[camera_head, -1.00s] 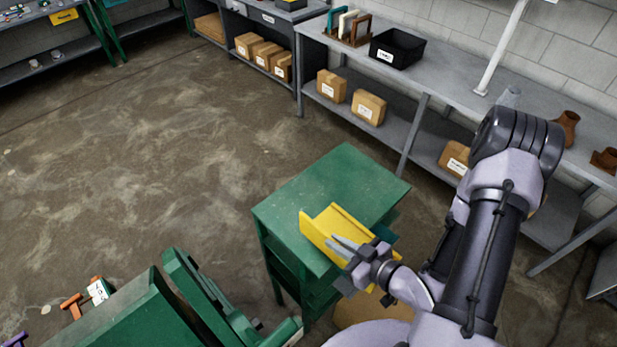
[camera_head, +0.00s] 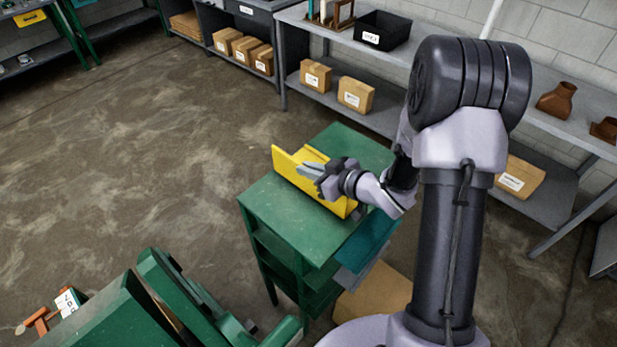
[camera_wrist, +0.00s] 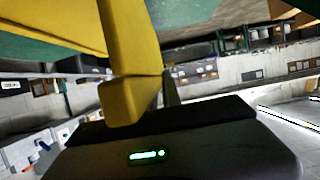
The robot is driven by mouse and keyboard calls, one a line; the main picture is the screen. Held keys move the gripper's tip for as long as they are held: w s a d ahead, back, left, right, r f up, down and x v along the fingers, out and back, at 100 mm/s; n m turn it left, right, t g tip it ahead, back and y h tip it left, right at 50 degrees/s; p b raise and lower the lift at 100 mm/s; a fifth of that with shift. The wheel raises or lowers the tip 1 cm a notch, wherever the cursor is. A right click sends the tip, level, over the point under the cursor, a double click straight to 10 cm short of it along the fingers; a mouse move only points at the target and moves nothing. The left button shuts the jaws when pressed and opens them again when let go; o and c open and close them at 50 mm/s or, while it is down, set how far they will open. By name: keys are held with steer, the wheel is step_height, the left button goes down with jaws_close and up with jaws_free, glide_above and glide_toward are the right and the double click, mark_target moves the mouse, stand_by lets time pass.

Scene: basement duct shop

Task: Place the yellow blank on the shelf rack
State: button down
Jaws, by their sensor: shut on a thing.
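The yellow blank (camera_head: 336,203), a bent channel-like piece with raised edges, is held tilted over the top of a green stand with open shelves (camera_head: 282,215). My gripper (camera_head: 307,171) is shut on the blank, its fingers lying against it. In the wrist view the blank (camera_wrist: 125,45) fills the upper left, close to the gripper body. I cannot tell whether the blank touches the green top. The green stand is the nearest shelved unit, with shelves below its top; my gripper and the blank cover part of that top.
A grey bench (camera_head: 378,112) runs along the wall behind, with a black bin (camera_head: 382,30) on it and cardboard boxes (camera_head: 355,94) on its lower shelf. Another green unit (camera_head: 120,312) stands at the front left. The floor to the left is clear.

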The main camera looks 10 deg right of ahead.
step_height(320, 180, down, 2)
steer(key=shift+s, duration=0.15)
steer(key=shift+w+d+f, duration=0.1)
steer(key=shift+w+f, duration=0.1)
steer(key=shift+f, duration=0.05)
steer(key=shift+s+f, duration=0.1)
steer(key=shift+f, duration=0.05)
steer(key=c, duration=1.5)
jaws_free()
